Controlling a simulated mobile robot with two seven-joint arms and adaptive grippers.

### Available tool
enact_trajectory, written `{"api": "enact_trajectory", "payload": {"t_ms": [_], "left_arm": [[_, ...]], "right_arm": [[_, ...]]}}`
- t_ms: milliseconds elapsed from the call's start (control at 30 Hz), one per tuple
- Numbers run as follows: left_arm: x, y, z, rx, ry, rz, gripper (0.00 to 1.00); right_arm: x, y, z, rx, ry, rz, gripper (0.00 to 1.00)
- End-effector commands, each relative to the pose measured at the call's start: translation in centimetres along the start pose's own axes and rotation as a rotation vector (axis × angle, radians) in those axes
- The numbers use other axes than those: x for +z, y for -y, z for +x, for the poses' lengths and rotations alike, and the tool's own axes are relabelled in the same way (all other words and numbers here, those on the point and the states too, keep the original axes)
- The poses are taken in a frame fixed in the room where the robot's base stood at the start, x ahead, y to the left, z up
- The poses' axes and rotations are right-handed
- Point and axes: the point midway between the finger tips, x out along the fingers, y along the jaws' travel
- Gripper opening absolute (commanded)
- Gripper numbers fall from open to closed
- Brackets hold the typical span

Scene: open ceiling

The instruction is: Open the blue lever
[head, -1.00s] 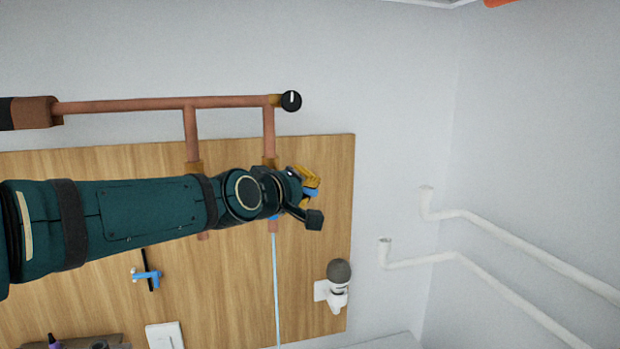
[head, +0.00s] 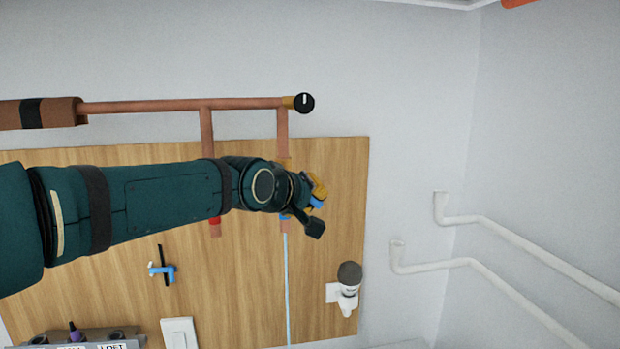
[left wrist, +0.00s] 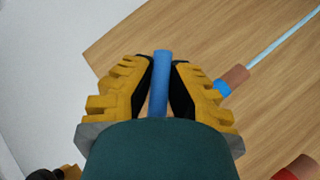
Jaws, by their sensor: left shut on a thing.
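The blue lever (left wrist: 160,85) shows in the left wrist view as a blue bar between the two yellow and black fingers of my left gripper (left wrist: 162,78). The fingers are shut on it from both sides. In the head view my left gripper (head: 317,200) is at the right copper pipe (head: 282,130), and only a small bit of blue shows by its fingers. My wrist hides most of the lever and its valve. A blue collar (left wrist: 222,88) shows on the copper pipe end in the left wrist view. My right gripper is in neither view.
A wooden panel (head: 345,200) backs the pipes. A black knob (head: 304,103) ends the upper pipe. A smaller blue valve (head: 163,270), a white switch (head: 179,333) and a white fixture with a grey ball (head: 348,285) sit lower. White pipes (head: 480,220) run along the right wall.

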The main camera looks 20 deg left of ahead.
Motion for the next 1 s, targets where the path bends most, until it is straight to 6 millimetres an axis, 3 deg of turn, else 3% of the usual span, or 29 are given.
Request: {"api": "enact_trajectory", "payload": {"t_ms": [533,800,1000], "left_arm": [[0.1,0.9,-0.1,-0.105,0.03,0.103,0.0],[0.1,2.3,-0.5,-0.271,0.079,0.271,0.0],[0.1,2.6,-0.7,-0.306,0.087,0.302,0.0]], "right_arm": [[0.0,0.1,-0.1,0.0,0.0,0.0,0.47],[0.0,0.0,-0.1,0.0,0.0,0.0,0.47],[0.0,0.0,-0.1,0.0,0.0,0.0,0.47]]}}
